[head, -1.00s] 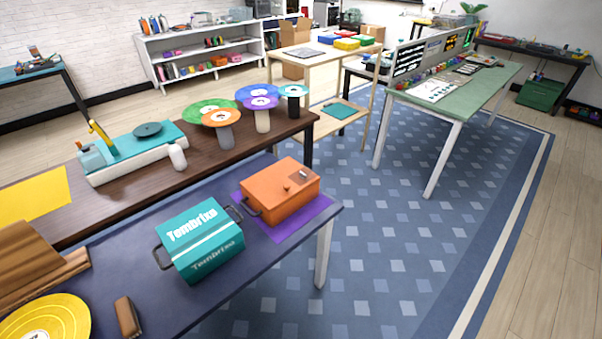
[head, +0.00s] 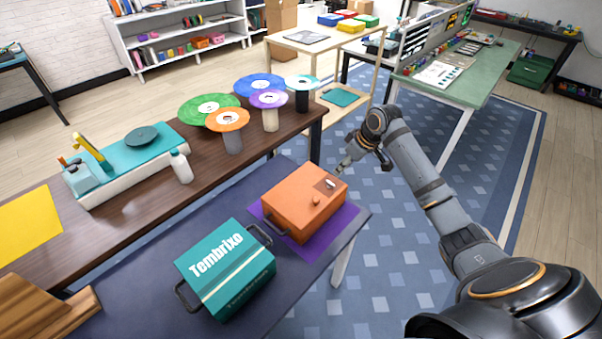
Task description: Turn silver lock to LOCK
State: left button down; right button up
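The orange box (head: 295,205) sits on a purple mat (head: 345,219) on the dark blue table. A small silver lock (head: 329,184) shows on a dark plate at the lid's far right corner; its setting is too small to read. A round orange knob (head: 316,201) stands on the lid nearby. My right gripper (head: 340,170) is just behind and above that corner, its fingers pointing down and left towards the lock. Whether it touches the lock, and how far its fingers are apart, I cannot tell. My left gripper is not in view.
Behind, a brown table (head: 135,205) holds colourful discs on stands, a white bottle (head: 181,167) and a teal-topped device (head: 125,165). Open floor lies right of the box.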

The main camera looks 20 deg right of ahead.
aim_at(331, 183)
jog(key=x, duration=1)
jog(key=shift+s+d+f, duration=0.1)
jog(key=shift+d+f, duration=0.05)
jog(key=shift+c, duration=0.3)
grip_shut()
